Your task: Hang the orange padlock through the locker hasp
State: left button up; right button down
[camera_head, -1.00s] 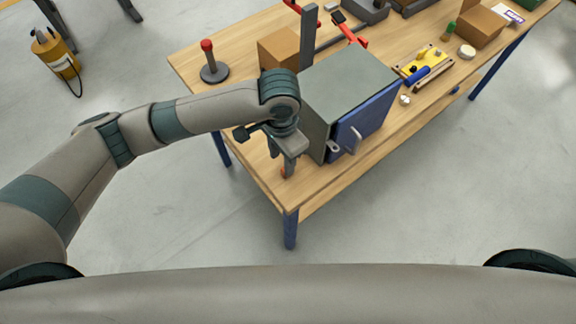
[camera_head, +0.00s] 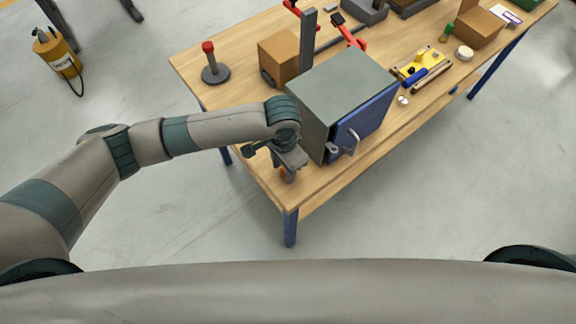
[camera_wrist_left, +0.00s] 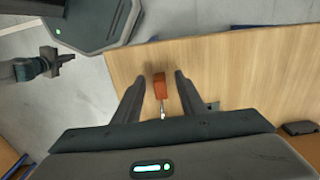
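The orange padlock (camera_wrist_left: 159,86) lies on the wooden bench between the two fingers of my left gripper (camera_wrist_left: 160,76), its metal shackle pointing towards the palm. The fingers are apart, with a gap visible on each side of the padlock. In the head view my left gripper (camera_head: 287,176) is low over the bench's near corner, mostly hiding the padlock. The grey locker (camera_head: 340,84) with its blue door (camera_head: 367,122) stands just right of the gripper. The small grey hasp (camera_head: 333,149) is at the door's near edge. My right gripper (camera_wrist_left: 64,58) shows small in the wrist view, its fingers unclear.
On the bench (camera_head: 236,112), a red-topped post (camera_head: 208,62) stands at the left and a cardboard box (camera_head: 281,58) behind the locker. The bench's front edge is close to the gripper.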

aim_at(284, 170)
pick_arm(q)
jog(key=shift+f, duration=0.65)
grip_shut()
jog(key=shift+r, duration=0.1)
jog(key=shift+r, duration=0.6)
notch_tip(284, 170, up, 8)
jog(key=shift+f+b, duration=0.25)
jog(key=shift+b, duration=0.8)
jog(key=shift+r, duration=0.55)
